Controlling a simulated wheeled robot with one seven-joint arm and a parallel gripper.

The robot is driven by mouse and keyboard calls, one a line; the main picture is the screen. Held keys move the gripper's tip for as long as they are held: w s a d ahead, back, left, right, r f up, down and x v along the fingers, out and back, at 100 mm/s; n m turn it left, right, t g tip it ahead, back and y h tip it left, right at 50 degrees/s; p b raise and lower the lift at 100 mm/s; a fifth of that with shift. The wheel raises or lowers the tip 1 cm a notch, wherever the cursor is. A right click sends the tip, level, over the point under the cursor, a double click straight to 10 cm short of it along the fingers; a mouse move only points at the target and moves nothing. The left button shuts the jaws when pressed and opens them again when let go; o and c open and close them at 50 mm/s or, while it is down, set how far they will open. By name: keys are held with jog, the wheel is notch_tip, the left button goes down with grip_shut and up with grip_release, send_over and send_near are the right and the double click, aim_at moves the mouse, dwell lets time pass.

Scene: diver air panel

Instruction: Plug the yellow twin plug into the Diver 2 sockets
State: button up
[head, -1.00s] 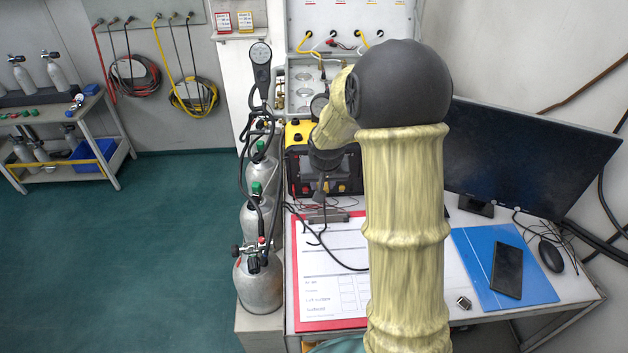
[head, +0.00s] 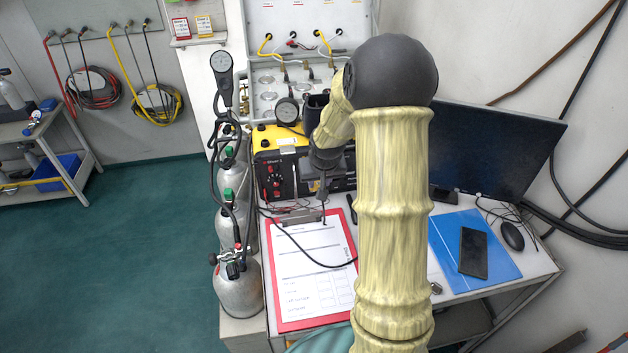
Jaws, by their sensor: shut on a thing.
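My gripper (head: 323,189) points down above the top edge of the clipboard, in front of the yellow and black air panel (head: 267,140). It is shut on a small dark thing with a thin dark lead hanging below. It is too small to tell whether that is the yellow twin plug, and I cannot make out a yellow plug elsewhere on the desk. The panel's left part carries a Diver 1 label (head: 270,163) and red knobs or sockets. My arm and gripper cover its middle and right, so I cannot make out the Diver 2 sockets.
A red clipboard (head: 350,226) with a white form lies in front of the panel, crossed by a black cable (head: 300,250). Gas cylinders (head: 238,290) with a hose and gauge stand left. A monitor (head: 500,150), blue folder (head: 447,241), phone (head: 473,253) and mouse (head: 512,236) are right.

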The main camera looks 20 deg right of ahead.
jog(key=shift+w+d+p, duration=0.25)
jog(key=shift+w+p, duration=0.1)
jog(key=shift+w, duration=0.85)
jog(key=shift+w+d+p, duration=0.2)
jog(key=shift+w+p, duration=0.1)
jog(key=shift+w, duration=0.85)
jog(key=shift+w+d+r+p, duration=0.15)
jog(key=shift+w+p, duration=0.4)
jog(key=shift+w, duration=0.35)
dwell(1.8)
jog(key=o, duration=1.1)
jog(key=shift+o, duration=0.2)
jog(key=b+v, duration=0.2)
jog(key=v, duration=1.5)
